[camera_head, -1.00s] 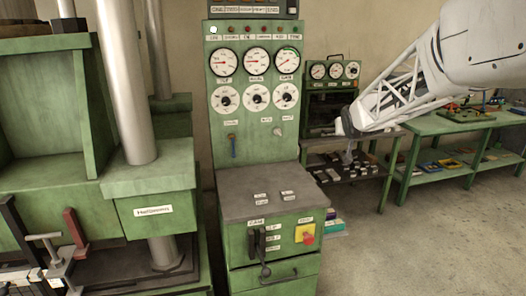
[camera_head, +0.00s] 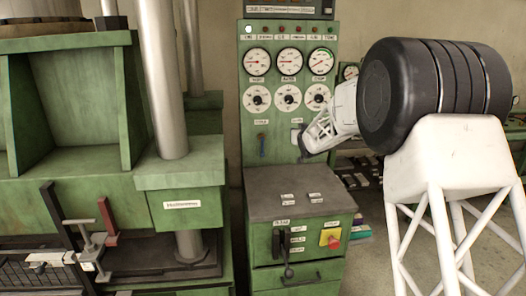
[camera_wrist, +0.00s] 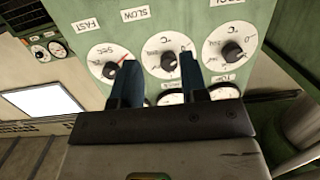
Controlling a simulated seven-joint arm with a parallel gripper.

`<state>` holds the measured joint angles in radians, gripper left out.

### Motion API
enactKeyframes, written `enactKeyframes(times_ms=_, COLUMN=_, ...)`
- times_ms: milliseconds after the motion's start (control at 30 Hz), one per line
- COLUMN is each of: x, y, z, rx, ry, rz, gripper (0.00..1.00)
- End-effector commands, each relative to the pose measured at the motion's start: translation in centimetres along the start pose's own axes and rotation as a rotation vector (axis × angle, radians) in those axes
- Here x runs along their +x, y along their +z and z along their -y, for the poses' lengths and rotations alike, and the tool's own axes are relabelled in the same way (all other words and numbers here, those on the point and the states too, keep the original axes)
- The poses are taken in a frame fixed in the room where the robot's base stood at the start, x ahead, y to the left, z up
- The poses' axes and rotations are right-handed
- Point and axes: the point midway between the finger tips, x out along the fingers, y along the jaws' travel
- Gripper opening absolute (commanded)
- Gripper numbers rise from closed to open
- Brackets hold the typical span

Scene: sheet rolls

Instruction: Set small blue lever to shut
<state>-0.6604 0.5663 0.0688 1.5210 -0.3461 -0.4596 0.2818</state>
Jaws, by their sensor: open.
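The small blue lever (camera_head: 262,149) is on the front of the upright green panel (camera_head: 284,125), below the left-hand white dial. Its blue handle hangs down from a brownish pivot. My gripper (camera_head: 303,146) is in front of the panel, to the right of the lever and apart from it. In the wrist view my gripper (camera_wrist: 157,68) shows two dark blue fingers spread apart with nothing between them. They point at the panel's white dials, which appear upside down. The lever does not show in the wrist view.
Below the panel a grey desk top (camera_head: 296,206) carries small labels. A black lever (camera_head: 288,270) and a red button (camera_head: 333,242) are on the cabinet front. A green press with a metal column (camera_head: 165,80) stands to the left. Gauges fill the upper panel.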

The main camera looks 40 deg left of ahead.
Motion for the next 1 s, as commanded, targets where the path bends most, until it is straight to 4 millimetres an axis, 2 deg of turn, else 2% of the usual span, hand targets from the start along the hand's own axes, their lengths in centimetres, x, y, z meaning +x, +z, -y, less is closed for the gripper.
enactKeyframes(times_ms=33, x=1.4, y=0.7, z=1.5, rx=-0.001, ry=-0.022, rz=-0.016, gripper=0.40)
enactKeyframes(times_ms=200, x=5.1, y=2.5, z=5.8, rx=-0.005, ry=-0.087, rz=-0.075, gripper=0.40)
enactKeyframes(times_ms=400, x=7.8, y=4.2, z=9.7, rx=-0.005, ry=-0.145, rz=-0.126, gripper=0.40)
enactKeyframes(times_ms=600, x=8.8, y=4.8, z=11.1, rx=-0.004, ry=-0.167, rz=-0.148, gripper=0.40)
enactKeyframes(times_ms=1000, x=8.9, y=4.9, z=11.2, rx=-0.004, ry=-0.168, rz=-0.148, gripper=0.40)
